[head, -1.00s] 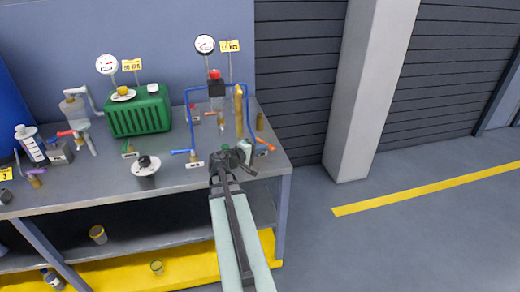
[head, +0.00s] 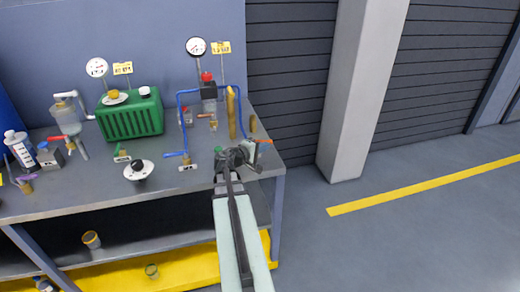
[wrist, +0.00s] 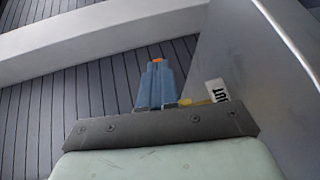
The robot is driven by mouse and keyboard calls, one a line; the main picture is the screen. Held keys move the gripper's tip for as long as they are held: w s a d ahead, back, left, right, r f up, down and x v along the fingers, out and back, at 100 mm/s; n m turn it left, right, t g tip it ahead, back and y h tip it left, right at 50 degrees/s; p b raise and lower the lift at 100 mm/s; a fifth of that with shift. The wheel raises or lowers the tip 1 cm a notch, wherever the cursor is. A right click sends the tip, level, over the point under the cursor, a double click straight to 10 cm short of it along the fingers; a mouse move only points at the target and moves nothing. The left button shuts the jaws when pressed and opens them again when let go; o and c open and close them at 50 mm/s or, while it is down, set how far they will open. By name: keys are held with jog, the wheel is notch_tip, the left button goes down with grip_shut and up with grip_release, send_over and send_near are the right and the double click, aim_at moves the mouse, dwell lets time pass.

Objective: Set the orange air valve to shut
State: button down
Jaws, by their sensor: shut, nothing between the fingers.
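The orange air valve handle (head: 264,141) is at the right end of the bench, sticking out toward the right edge. My gripper (head: 250,149) is right beside it, just in front and to the left, and covers the valve's body in the head view. In the wrist view the gripper (wrist: 157,72) is shut with its fingers together and nothing between them. A small bit of the orange handle (wrist: 157,60) shows just beyond the fingertips; I cannot tell whether they touch. A white label (wrist: 217,90) with black letters, partly cut off, is to the right of the fingers.
A blue-handled valve (head: 187,158) stands left of my gripper. A green tank (head: 130,115) stands farther left. The floor right of the bench is free.

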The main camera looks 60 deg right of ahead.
jog(key=shift+d, duration=1.2)
jog(key=v, duration=1.3)
jog(key=shift+a, duration=0.35)
jog(key=shift+w+r, duration=0.1)
jog(key=shift+r, duration=0.1)
